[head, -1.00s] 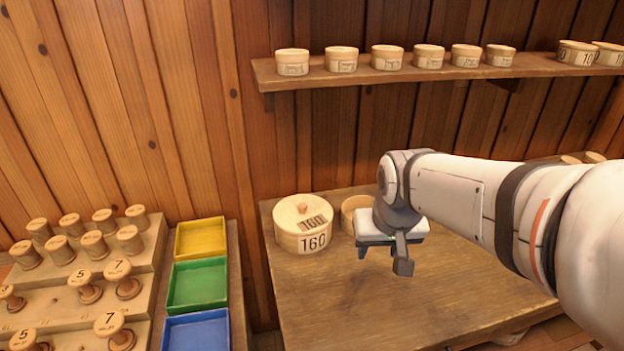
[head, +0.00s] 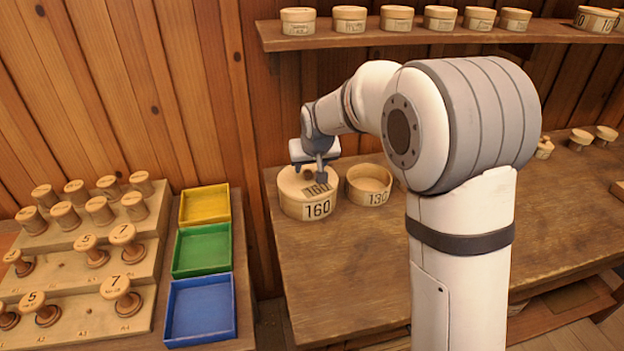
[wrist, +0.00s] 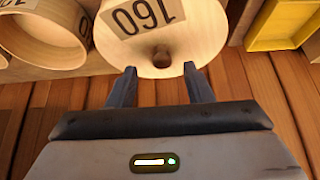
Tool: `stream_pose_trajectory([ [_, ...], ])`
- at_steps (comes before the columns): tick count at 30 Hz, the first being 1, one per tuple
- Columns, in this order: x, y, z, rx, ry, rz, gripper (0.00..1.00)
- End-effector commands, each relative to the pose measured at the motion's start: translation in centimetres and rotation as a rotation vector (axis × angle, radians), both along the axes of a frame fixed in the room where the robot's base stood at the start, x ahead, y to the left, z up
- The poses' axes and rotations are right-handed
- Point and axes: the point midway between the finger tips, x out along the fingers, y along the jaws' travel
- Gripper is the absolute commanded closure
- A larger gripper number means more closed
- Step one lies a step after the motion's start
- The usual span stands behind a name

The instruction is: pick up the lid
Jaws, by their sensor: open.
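The lid (head: 297,181) is a round pale wooden disc with a small knob and a 160 label. It sits on the round box marked 160 (head: 304,207) at the left end of the workbench. In the wrist view the lid (wrist: 190,38) lies just beyond my fingertips, with its knob between and slightly past them. My gripper (head: 318,174) is over the lid in the head view, partly hiding it. In the wrist view my gripper (wrist: 159,70) is open and empty. I cannot tell whether a finger touches the lid.
An open round box marked 130 (head: 368,187) stands right of the 160 box. Yellow (head: 205,205), green (head: 202,251) and blue (head: 200,310) trays and a stepped spool rack (head: 75,262) are left. A shelf (head: 400,38) with small boxes runs above. The bench front is clear.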

Motion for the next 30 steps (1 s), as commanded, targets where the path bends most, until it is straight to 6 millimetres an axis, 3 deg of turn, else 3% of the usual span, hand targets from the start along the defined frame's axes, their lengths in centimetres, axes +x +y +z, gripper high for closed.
stream_pose_trajectory([
  [6, 1.5, 0.6, -2.3, -0.001, 0.003, 0.000, 0.54],
  [15, 1.6, 0.7, -2.7, 0.000, 0.000, 0.000, 0.55],
  [30, 1.6, 0.7, -2.7, 0.000, 0.001, 0.001, 0.96],
])
